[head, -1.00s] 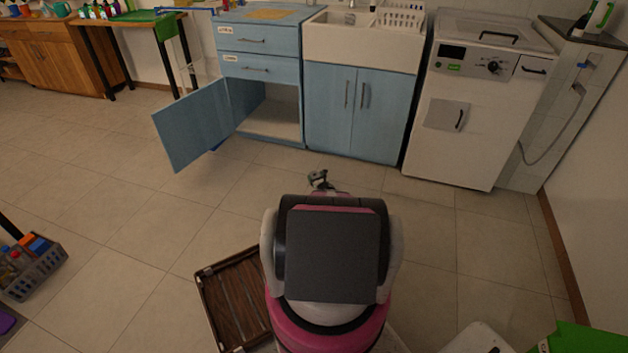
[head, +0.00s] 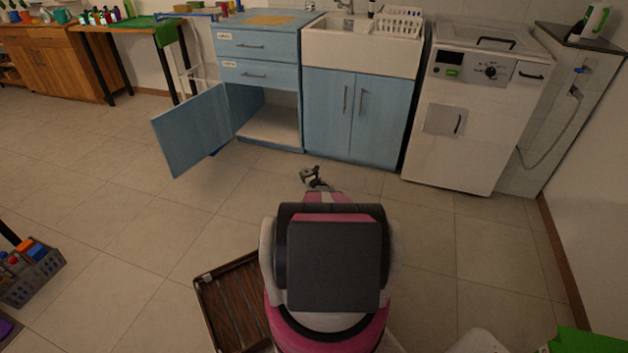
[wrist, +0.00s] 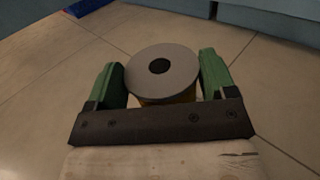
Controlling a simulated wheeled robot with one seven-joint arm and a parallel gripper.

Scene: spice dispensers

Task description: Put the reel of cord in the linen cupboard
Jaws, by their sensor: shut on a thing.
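The reel of cord (wrist: 178,80) sits between the two green fingers of my gripper (wrist: 165,82) in the wrist view. Its pale round end with a dark centre hole faces the camera, and a yellowish band shows below it. My gripper is shut on the reel. In the head view my gripper (head: 312,177) is small, over the tiled floor in front of the blue cabinets; the reel is hard to make out there. A blue cupboard (head: 262,77) stands with its lower door (head: 190,130) swung open to the left. Its lower compartment (head: 270,127) looks empty.
A sink cabinet (head: 357,115) with two shut doors stands right of the open cupboard, then a white washing machine (head: 470,120). A brown wooden slatted tray (head: 235,305) lies near my base. A grey crate of bottles (head: 32,272) is at the left. The floor before the cupboard is clear.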

